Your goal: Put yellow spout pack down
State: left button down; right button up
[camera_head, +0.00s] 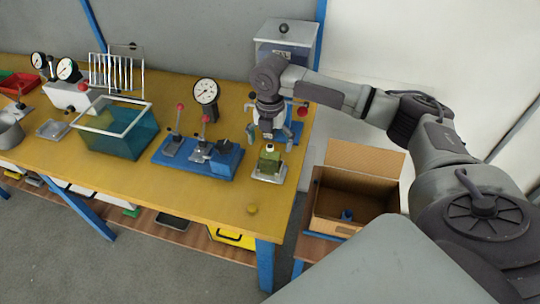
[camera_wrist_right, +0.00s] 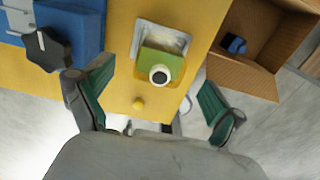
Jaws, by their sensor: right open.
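The yellow-green spout pack (camera_head: 269,160) stands upright on a small metal plate (camera_head: 278,179) near the right end of the yellow table. In the right wrist view the pack (camera_wrist_right: 160,63) shows from above, with its round white spout with a dark centre facing the camera. My right gripper (camera_head: 272,138) is open above the pack, its fingers spread apart and not touching it. In the right wrist view its two green-padded fingers (camera_wrist_right: 155,82) show on either side, with the pack ahead between them. My left gripper is not in view.
A blue base with levers (camera_head: 208,164) and a gauge (camera_head: 206,92) stand left of the plate. A teal tank (camera_head: 118,142) is further left. A small yellow knob (camera_head: 252,209) sits near the front edge. An open cardboard box (camera_head: 335,204) with a blue item stands right of the table.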

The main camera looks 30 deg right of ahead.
notch_tip(320, 180, up, 6)
dwell(1.0)
